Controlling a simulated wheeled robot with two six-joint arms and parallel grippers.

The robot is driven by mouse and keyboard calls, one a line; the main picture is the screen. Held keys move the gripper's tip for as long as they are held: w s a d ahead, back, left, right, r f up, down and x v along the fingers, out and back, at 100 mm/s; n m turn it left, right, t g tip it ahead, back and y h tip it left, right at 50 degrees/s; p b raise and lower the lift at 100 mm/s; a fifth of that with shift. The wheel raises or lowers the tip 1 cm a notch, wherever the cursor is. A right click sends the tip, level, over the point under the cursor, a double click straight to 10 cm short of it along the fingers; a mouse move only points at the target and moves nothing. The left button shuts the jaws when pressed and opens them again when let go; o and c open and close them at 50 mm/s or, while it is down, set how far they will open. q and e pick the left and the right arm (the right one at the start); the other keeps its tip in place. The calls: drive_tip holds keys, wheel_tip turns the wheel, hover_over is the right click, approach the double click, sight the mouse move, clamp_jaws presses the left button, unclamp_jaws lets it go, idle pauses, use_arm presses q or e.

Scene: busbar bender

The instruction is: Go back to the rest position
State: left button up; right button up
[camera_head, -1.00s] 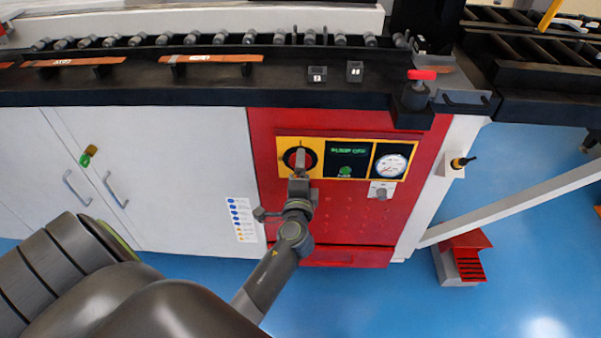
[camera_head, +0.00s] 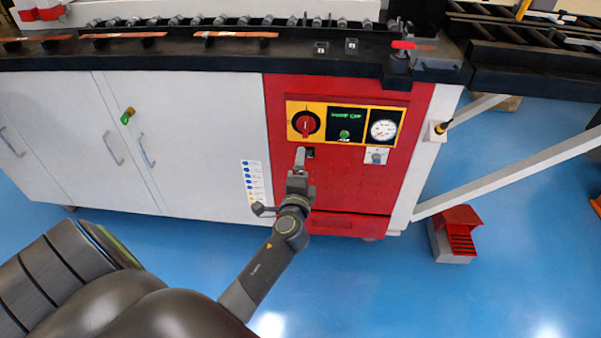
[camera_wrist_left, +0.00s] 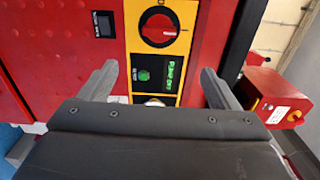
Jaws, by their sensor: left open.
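My left gripper (camera_head: 300,158) is in front of the red panel of the machine, below the red rotary knob (camera_head: 306,124). It is apart from the knob. In the left wrist view, the two fingers of my left gripper (camera_wrist_left: 157,88) are spread wide with nothing between them. The red knob also shows in the left wrist view (camera_wrist_left: 159,30), on its yellow plate. The display (camera_head: 346,115) beside the knob reads PUMP OFF, with a green button (camera_head: 344,134) under it. My right gripper is not in view.
A pressure gauge (camera_head: 383,130) is right of the display. White cabinet doors (camera_head: 190,140) stand to the left. The black bench top (camera_head: 350,62) carries copper bars (camera_head: 236,35) and a red-handled clamp (camera_head: 403,45).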

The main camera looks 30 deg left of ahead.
use_arm(q)
drive_tip(key=shift+s+f, duration=0.1)
drive_tip(key=shift+s, duration=0.05)
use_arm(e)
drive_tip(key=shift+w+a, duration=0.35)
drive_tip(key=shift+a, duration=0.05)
use_arm(q)
drive_tip(key=s+d+f+n+g+h+p, duration=0.1)
drive_tip(key=s+f+n+g+h+p, duration=0.15)
drive_tip(key=s+f, duration=0.5)
drive_tip(key=s+f+n+g+h+p, duration=0.1)
drive_tip(key=s+f+g+p, duration=0.2)
drive_tip(key=f, duration=0.8)
drive_tip(key=s+d+f+n+g+h+p, duration=0.1)
drive_tip(key=s+f+n+g+h, duration=0.15)
drive_tip(key=s+f, duration=0.6)
drive_tip(key=s+d+f+n+g+h+p, duration=0.1)
drive_tip(key=s+f, duration=0.4)
drive_tip(key=s, duration=0.9)
drive_tip(key=s+d+f+n+g+p, duration=0.1)
drive_tip(key=s+f+n+g+p, duration=0.3)
drive_tip(key=s, duration=1)
drive_tip(key=shift+s+d+f+n+g+h, duration=0.4)
drive_tip(key=shift+f+n+g, duration=0.15)
drive_tip(key=shift+n+g, duration=0.35)
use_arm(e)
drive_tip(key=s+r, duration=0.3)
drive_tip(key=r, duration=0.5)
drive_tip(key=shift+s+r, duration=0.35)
